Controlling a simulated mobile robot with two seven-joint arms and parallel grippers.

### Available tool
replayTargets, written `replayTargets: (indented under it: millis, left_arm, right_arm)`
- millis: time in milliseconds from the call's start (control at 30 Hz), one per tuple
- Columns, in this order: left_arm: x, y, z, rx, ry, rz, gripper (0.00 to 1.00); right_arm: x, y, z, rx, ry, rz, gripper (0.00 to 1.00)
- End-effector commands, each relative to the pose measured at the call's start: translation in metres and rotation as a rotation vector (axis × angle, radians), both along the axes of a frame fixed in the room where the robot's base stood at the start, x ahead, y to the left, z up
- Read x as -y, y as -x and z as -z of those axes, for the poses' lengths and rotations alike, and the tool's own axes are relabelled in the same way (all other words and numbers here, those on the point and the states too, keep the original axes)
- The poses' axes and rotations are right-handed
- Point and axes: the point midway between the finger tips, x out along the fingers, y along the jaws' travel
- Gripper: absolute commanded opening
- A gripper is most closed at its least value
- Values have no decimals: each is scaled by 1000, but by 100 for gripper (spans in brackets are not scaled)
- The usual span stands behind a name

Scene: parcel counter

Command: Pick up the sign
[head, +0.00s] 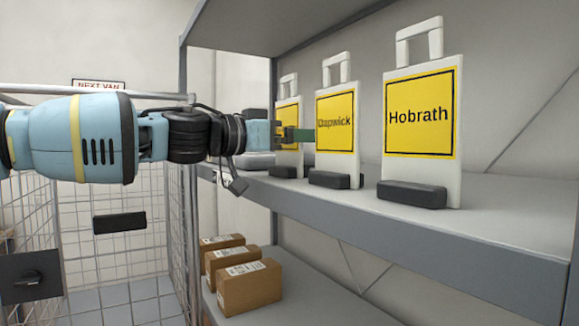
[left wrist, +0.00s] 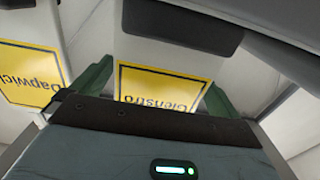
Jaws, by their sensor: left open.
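Three white signs with yellow name panels and top handles stand upright in dark feet on the shelf. The nearest reads Hobrath (head: 418,115), the middle one Dapwick (head: 336,108). The Dapwick panel (left wrist: 28,75) lies left of the fingers. My right gripper is in neither view.
The grey shelf (head: 480,228) has free room in front of the signs. Another shelf board (head: 270,22) hangs above. Brown parcels (head: 250,288) sit on the lower shelf. A wire cage (head: 110,255) stands at left, with a "Next van" sign (head: 98,86) on the wall behind.

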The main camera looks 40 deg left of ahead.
Motion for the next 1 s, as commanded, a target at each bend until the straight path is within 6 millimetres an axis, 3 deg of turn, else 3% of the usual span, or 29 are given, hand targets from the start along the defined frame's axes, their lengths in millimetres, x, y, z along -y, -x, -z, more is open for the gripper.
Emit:
replayTargets:
  millis: [367, 700, 1000]
  left_arm:
    - [3, -7, 0, 1, 0, 0, 100]
    - [3, -7, 0, 0, 0, 0, 57]
    - [3, -7, -5, 2, 0, 0, 54]
  right_arm:
    - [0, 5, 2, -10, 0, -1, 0]
    - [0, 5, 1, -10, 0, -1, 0]
    - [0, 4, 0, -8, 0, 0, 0]
